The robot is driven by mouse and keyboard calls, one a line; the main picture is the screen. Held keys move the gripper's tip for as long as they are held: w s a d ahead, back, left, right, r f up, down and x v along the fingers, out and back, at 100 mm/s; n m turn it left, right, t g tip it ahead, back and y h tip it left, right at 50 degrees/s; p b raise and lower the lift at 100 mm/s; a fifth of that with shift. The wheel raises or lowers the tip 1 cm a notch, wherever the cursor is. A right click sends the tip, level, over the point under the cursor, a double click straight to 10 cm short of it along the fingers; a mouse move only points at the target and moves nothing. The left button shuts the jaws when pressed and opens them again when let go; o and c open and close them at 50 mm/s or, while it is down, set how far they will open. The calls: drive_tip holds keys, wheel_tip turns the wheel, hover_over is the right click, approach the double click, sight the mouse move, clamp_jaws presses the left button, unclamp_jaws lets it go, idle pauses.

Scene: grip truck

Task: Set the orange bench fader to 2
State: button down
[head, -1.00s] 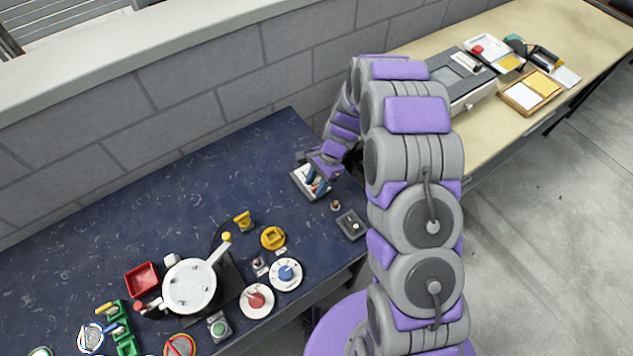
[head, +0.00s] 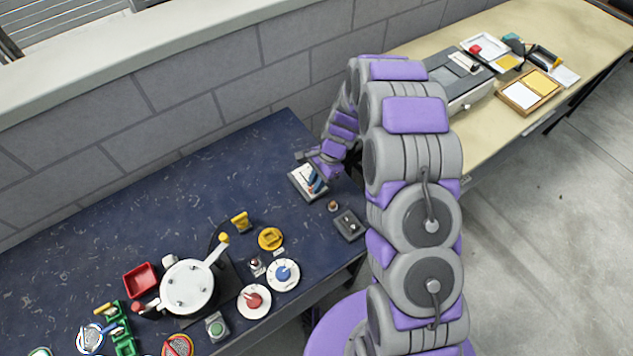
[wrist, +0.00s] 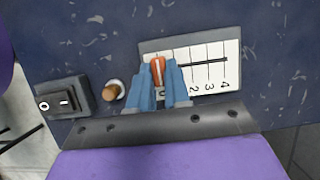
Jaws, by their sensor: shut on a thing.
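The orange bench fader's knob (wrist: 157,70) stands at the left end of its slot in the wrist view, beside the partly visible 0 mark. Its white scale plate (wrist: 217,66) shows 2, 3 and 4 to the right; the 1 is hidden by a finger. My gripper (wrist: 160,80) has its blue fingertips on both sides of the knob, shut on it. In the head view the fader box (head: 300,184) sits near the right end of the blue bench, with my gripper (head: 317,184) over it.
A small brown-topped knob (wrist: 115,92) and a black rocker switch (wrist: 62,99) lie left of the fader in the wrist view. In the head view a white pot (head: 187,286), dials and a red tray (head: 141,280) stand farther left. Bare bench lies left of the fader.

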drive_tip(key=shift+w+a+r+p, duration=0.1)
drive_tip(key=shift+w+a+p, duration=0.75)
drive_tip(key=shift+w, duration=0.25)
drive_tip(key=shift+w+a, duration=0.35)
drive_tip(key=shift+w, duration=0.05)
drive_tip(key=c, duration=1.4)
unclamp_jaws()
drive_tip(key=o, duration=0.3)
drive_tip(key=shift+a, duration=0.15)
